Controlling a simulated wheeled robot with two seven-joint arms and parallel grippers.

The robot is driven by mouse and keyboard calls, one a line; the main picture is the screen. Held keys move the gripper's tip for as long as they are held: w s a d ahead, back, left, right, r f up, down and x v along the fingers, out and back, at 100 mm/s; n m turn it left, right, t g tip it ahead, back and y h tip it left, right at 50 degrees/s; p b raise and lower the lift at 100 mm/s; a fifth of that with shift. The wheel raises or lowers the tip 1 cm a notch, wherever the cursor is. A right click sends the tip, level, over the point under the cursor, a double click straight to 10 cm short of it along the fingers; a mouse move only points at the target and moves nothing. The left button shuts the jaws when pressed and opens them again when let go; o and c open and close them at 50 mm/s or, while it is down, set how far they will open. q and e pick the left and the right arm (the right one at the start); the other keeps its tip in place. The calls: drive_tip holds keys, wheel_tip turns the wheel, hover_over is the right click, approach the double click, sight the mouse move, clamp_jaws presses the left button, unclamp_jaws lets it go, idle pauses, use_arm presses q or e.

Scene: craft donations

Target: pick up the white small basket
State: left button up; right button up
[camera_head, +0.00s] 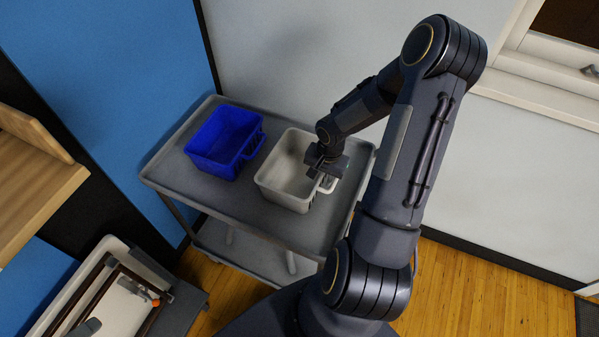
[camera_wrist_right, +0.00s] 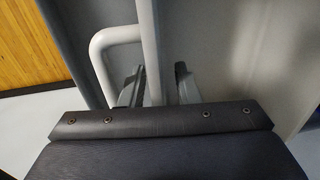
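The white small basket (camera_head: 281,195) stands upright on the grey cart, right of centre on its top. Its interior looks empty where I can see it. My right gripper (camera_head: 325,179) reaches down over the basket's right side, by the handle. In the right wrist view, the basket's rim (camera_wrist_right: 149,40) and looped handle show close up. The two fingers of the right gripper (camera_wrist_right: 158,86) stand one on each side of the rim. A gap shows between the rim and the right-hand finger, so the gripper is open around it. My left gripper is not in view.
A blue basket (camera_head: 224,142) stands left of the white one on the cart top (camera_head: 222,198), with a narrow gap between them. A pale wall (camera_head: 290,50) rises behind the cart. A wooden shelf (camera_head: 35,185) and a white tray (camera_head: 110,305) are at the left.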

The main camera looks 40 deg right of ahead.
drive_tip(key=shift+a+f, duration=0.1)
drive_tip(key=shift+f, duration=0.75)
drive_tip(key=shift+c, duration=0.3)
clamp_jaws()
drive_tip(key=shift+w+r, duration=0.1)
